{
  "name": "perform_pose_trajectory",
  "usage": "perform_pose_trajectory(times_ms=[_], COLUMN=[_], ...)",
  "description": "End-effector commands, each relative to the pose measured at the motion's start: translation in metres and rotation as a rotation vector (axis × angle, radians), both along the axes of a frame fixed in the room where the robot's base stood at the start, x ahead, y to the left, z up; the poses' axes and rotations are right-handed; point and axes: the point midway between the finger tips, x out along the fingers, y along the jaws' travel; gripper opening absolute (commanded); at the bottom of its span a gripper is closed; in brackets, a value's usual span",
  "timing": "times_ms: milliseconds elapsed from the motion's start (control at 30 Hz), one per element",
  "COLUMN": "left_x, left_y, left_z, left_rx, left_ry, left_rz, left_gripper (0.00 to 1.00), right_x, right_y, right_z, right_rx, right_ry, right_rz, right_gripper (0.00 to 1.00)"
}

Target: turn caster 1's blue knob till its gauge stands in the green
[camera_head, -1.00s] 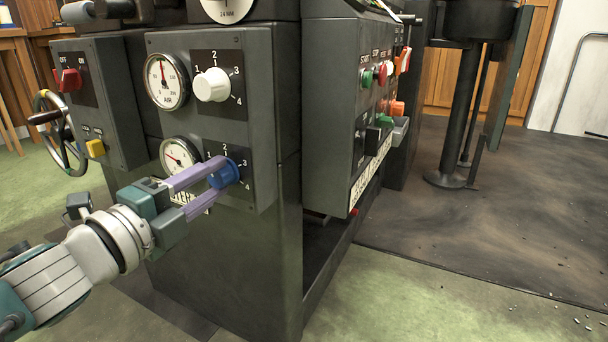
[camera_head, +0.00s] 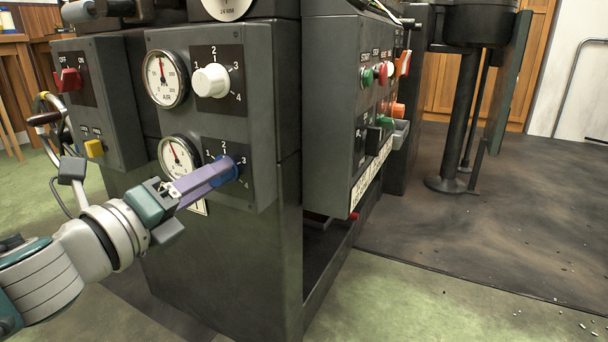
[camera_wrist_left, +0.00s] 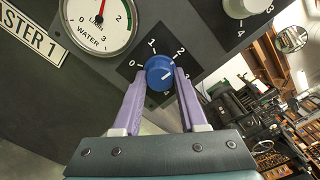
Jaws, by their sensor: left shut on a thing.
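Caster 1's blue knob (camera_head: 228,167) is on the lower dial plate of the grey panel; it also shows in the left wrist view (camera_wrist_left: 159,70). My left gripper (camera_head: 225,169) is shut on it, one purple finger on each side in the left wrist view (camera_wrist_left: 160,78). The water gauge (camera_head: 178,157) is left of the knob. Its needle points up and slightly left in the head view. In the left wrist view the gauge (camera_wrist_left: 91,36) is cut at the top; its green band is at the right, and the needle appears outside it. My right gripper is out of view.
The air gauge (camera_head: 165,79) and a white knob (camera_head: 210,80) sit just above. A box with a red switch (camera_head: 69,79) and yellow button (camera_head: 94,148) stands left. A control box with several buttons (camera_head: 366,77) projects at the right. Open floor lies right of the machine.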

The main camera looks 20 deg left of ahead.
Motion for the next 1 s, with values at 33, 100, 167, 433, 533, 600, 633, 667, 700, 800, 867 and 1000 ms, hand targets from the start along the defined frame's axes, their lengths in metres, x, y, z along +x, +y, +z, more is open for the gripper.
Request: perform_pose_trajectory(times_ms=[33, 100, 167, 433, 533, 600, 633, 667, 700, 800, 867, 1000], left_x=[-0.0001, -0.0001, 0.0, 0.0, 0.0, 0.0, 0.0, 0.0, 0.0, 0.0, 0.0, -0.0032], left_y=[-0.0001, -0.0001, -0.0001, -0.0001, -0.0001, -0.0001, -0.0001, -0.0001, -0.0001, -0.0001, -0.0001, 0.0003], left_z=[-0.0001, -0.0001, 0.0, 0.0002, 0.0002, 0.0001, 0.0001, 0.0001, 0.0001, 0.0001, 0.0001, 0.0001], left_rx=[0.005, 0.009, 0.01, 0.009, 0.008, 0.008, 0.008, 0.008, 0.008, 0.007, 0.007, 0.006], left_ry=[0.0, 0.0, 0.0, -0.001, -0.001, 0.0, 0.0, 0.0, -0.001, -0.001, -0.001, 0.0], left_rz=[-0.001, -0.001, -0.001, -0.001, -0.001, -0.001, -0.001, -0.001, 0.0, 0.0, 0.0, 0.001], left_gripper=[0.0, 0.0, 0.0, 0.43, 0.54, 0.62, 0.65, 0.69, 0.72, 0.72, 0.72, 0.72], right_x=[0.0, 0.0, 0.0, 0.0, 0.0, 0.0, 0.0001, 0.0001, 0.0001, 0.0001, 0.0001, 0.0], right_y=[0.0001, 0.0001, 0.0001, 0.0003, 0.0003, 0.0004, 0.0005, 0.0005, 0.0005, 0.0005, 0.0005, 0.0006], right_z=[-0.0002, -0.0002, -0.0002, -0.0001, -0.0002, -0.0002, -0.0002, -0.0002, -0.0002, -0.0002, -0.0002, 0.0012], right_rx=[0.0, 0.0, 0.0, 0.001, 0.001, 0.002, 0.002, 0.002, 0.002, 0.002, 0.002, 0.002], right_ry=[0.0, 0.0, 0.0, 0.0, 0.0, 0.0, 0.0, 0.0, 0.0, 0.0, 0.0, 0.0], right_rz=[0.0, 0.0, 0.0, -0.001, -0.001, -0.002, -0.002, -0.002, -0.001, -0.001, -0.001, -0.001], right_gripper=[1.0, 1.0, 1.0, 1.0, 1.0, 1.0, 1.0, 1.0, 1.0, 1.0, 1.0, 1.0])
